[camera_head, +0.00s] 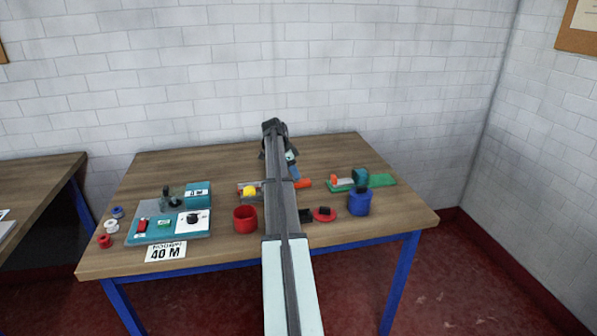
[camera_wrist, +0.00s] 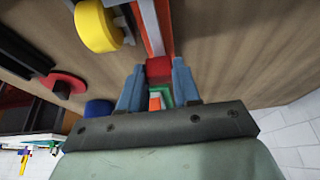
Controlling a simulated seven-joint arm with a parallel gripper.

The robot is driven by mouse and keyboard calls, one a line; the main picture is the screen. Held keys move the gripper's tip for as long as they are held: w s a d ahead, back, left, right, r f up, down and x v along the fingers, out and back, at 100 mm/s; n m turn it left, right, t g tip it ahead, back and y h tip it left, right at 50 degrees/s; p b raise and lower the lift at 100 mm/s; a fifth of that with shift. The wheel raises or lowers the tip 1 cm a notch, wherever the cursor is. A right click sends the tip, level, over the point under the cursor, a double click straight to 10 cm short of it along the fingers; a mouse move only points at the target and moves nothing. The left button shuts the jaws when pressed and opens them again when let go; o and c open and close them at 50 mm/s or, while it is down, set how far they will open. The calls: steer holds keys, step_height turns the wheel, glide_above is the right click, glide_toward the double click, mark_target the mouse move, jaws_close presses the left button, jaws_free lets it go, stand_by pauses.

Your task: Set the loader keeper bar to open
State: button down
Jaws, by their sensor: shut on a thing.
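The loader (camera_head: 240,186) carries a yellow roller (camera_head: 249,191) and stands at mid-table, partly hidden by my arm. An orange-red bar (camera_head: 303,184) sticks out on the right side of my arm. In the wrist view, the yellow roller (camera_wrist: 97,26) is at upper left, beside a long orange strip (camera_wrist: 152,30). A red block (camera_wrist: 159,69) sits at the near end of this strip and looks like the keeper bar's grip. My gripper (camera_wrist: 159,80) is shut on this red block, with one blue finger on each side. Whether the bar is open or closed cannot be told.
A teal panel (camera_head: 140,238) with a knob and switches lies at left, with several small spools beside it. A red cup (camera_head: 245,219) and a blue cup (camera_head: 358,203) stand near the front. A green base (camera_head: 380,180) is at right. The back of the table is clear.

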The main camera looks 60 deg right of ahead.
steer(key=shift+w+a, duration=0.15)
steer(key=shift+w, duration=0.05)
steer(key=c, duration=1.1)
jaws_free()
steer(key=shift+c, duration=0.2)
steer(key=o, duration=0.3)
steer(key=shift+o, duration=0.2)
steer(key=v, duration=1.3)
steer(key=shift+r, duration=0.4)
steer(key=shift+a, duration=0.1)
